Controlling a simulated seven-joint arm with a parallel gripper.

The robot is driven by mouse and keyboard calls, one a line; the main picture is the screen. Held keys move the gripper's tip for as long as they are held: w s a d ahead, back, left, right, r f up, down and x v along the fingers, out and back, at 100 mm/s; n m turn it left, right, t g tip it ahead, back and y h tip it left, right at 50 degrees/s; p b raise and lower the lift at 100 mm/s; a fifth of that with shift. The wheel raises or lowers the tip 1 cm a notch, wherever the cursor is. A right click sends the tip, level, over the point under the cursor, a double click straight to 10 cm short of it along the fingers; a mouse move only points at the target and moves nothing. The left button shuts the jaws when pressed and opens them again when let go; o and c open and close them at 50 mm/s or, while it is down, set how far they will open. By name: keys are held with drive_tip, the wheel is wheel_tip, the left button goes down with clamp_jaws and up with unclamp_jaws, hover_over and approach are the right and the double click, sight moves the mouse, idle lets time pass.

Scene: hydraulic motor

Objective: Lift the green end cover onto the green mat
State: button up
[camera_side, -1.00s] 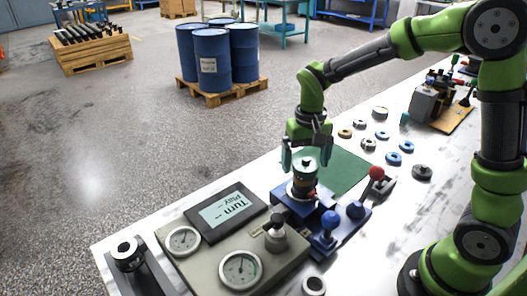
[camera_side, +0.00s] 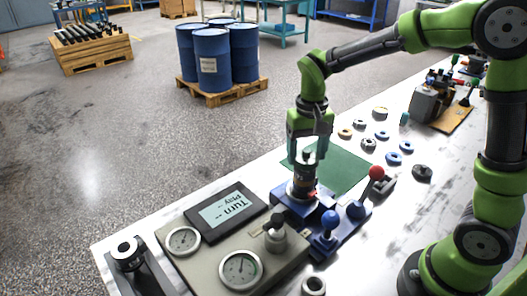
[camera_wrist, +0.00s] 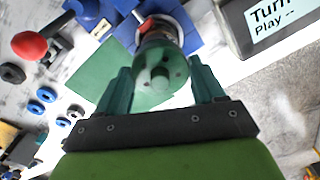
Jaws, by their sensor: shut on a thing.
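The green end cover (camera_wrist: 159,72) is a round green disc with a raised centre and small holes, seen between the fingers in the wrist view. My gripper (camera_side: 307,152) is shut on it. In the wrist view, its teal fingers (camera_wrist: 160,88) stand on either side of the cover. The cover is at the top of the dark motor body (camera_side: 303,176), upright in the blue fixture (camera_side: 283,203). I cannot tell whether a gap separates cover and body. The green mat (camera_side: 345,174) lies flat just behind the fixture, and its visible surface is bare.
A red ball-topped lever (camera_side: 376,173) and a blue knob (camera_side: 331,220) stand close to the fixture. A panel with a display (camera_side: 226,211) and gauges is in front. Several small rings (camera_side: 393,158) lie right of the mat.

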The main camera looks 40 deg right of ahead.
drive_tip(key=s+r, duration=0.2)
drive_tip(key=s, duration=1.4)
drive_tip(key=shift+d+r, duration=0.3)
drive_tip(key=shift+d, duration=0.15)
drive_tip(key=shift+r, duration=0.1)
drive_tip(key=shift+r, duration=0.75)
drive_tip(key=shift+w, duration=0.15)
